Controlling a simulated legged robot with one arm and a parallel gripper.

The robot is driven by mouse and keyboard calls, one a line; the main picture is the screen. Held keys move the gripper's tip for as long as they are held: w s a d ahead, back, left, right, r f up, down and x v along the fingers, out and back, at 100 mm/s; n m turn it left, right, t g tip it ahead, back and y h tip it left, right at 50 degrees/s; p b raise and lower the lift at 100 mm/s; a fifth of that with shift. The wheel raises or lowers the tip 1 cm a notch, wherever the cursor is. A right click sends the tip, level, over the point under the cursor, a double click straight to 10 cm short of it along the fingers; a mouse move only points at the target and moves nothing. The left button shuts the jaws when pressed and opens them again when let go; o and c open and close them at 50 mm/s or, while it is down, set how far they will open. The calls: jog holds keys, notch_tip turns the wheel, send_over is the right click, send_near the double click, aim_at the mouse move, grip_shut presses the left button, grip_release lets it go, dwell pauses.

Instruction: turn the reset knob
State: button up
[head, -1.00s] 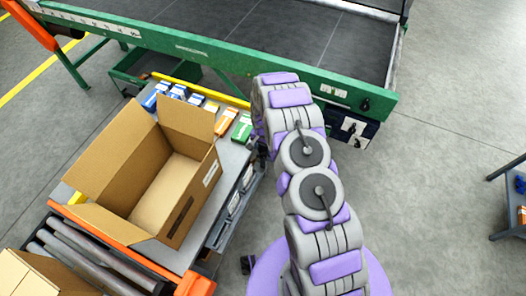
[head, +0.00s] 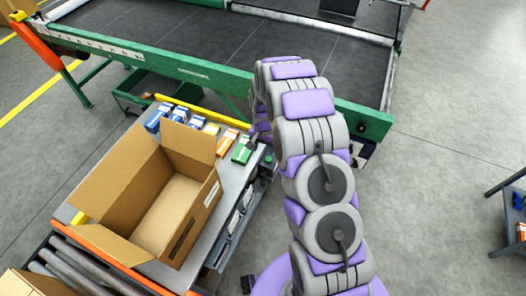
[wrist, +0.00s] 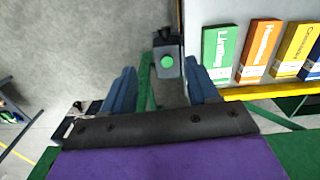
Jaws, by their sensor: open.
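A small dark box with a round green cap (wrist: 167,62), which looks like the reset knob, stands near the top middle of the wrist view. In the head view a small dark piece with a green top (head: 268,160) shows at the table's right end, just beside my arm. My gripper (wrist: 162,82) is open, with its two blue fingers to the left and right of the green cap in the picture. The gap between the fingers is empty, and I see no contact with the cap. In the head view my arm hides the gripper.
Coloured cartons (wrist: 258,50) lie in a row on the grey table beside the box, near the right finger. An open cardboard box (head: 160,200) stands on the table. The green-framed conveyor (head: 200,72) runs behind. Grey floor (head: 450,200) is free on the right.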

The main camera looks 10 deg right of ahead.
notch_tip(320, 180, up, 7)
jog(key=s, duration=0.2)
jog(key=shift+s+f+n+p, duration=0.15)
jog(key=shift+s+n+p, duration=0.15)
jog(key=shift+s+n, duration=0.1)
jog(key=shift+a, duration=0.1)
